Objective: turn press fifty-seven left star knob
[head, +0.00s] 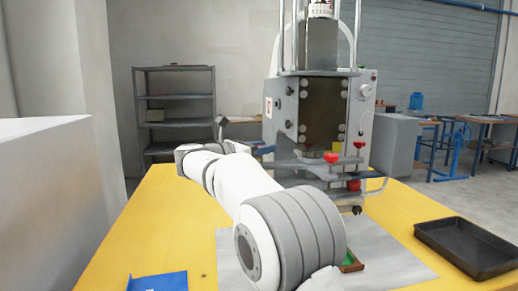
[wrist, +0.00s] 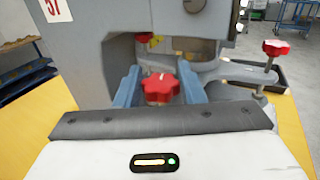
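The left star knob (wrist: 160,89) is red and lobed, and sits in the middle of the wrist view. My gripper (wrist: 160,82) has its two blue-grey fingers on either side of it. The knob fills the narrow gap and its edges meet the inner finger faces, so the gripper looks shut on it. Its shaft is hidden behind it. Press fifty-seven (head: 315,110) is a tall grey machine in the head view. Its plate reading 57 (wrist: 55,9) shows at the top left of the wrist view. In the head view my arm hides the held knob.
Another red star knob (wrist: 275,47) stands on a bracket to the right in the wrist view. A small red knob (wrist: 144,37) lies behind the held one. The yellow table (head: 180,225) carries a black tray (head: 468,246) and a blue bin (head: 157,282). Grey shelves (head: 178,107) stand behind.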

